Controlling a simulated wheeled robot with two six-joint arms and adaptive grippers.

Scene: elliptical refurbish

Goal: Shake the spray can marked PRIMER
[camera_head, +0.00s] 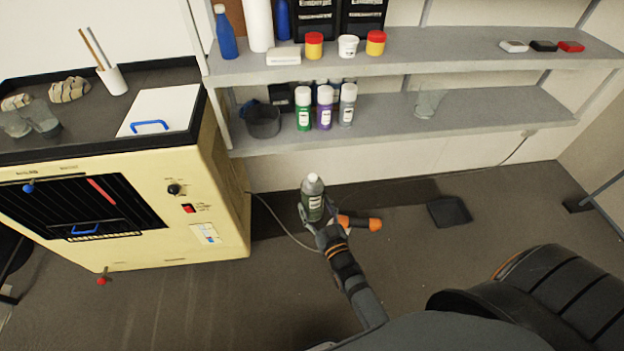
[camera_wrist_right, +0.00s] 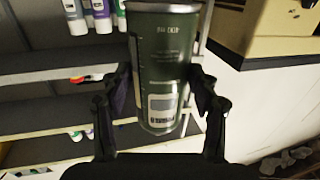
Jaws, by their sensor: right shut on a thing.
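My right gripper (camera_head: 322,226) is shut on a dark green-grey spray can (camera_head: 313,203) with a pale cap. It holds the can nearly upright in the air, in front of the shelves. In the right wrist view the fingers (camera_wrist_right: 161,95) press on both sides of the can (camera_wrist_right: 160,65). A pale label patch and small print show on it, but I cannot read the word PRIMER. On the lower shelf stand a green can (camera_head: 303,110), a purple can (camera_head: 325,110) and a grey can (camera_head: 347,106), with others behind. My left gripper is not in view.
The shelf unit (camera_head: 470,111) stands behind the held can. A cream machine (camera_head: 225,200) with a dark top is to the left. An orange-and-black object (camera_head: 362,223) shows beside the gripper. A dark flat object (camera_head: 449,211) lies on the floor.

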